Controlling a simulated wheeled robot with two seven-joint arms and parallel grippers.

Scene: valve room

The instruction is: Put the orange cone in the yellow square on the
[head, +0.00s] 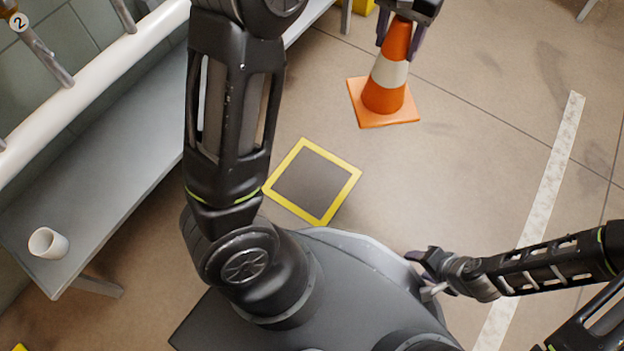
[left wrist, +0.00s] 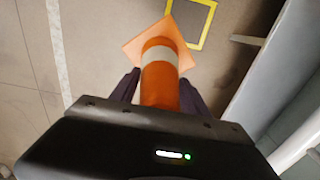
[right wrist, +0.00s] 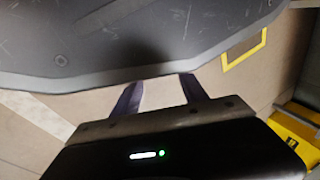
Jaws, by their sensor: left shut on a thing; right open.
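The orange cone (head: 386,82) with a white band is at the top middle of the head view. My left gripper (head: 405,28) is shut on its upper part. In the left wrist view the cone (left wrist: 160,75) sits between the fingers, its square base away from the camera. Whether the base touches the floor I cannot tell. The yellow square (head: 312,181), a yellow outline with a dark middle, lies on the floor in front of my base, nearer than the cone. It also shows in the left wrist view (left wrist: 205,25). My right gripper (head: 428,272) is open and empty beside my base.
A grey bench (head: 130,150) with a white cup (head: 48,243) on it runs along the left, below a white pipe (head: 80,85). A white line (head: 545,190) crosses the floor at the right. The floor between cone and square is clear.

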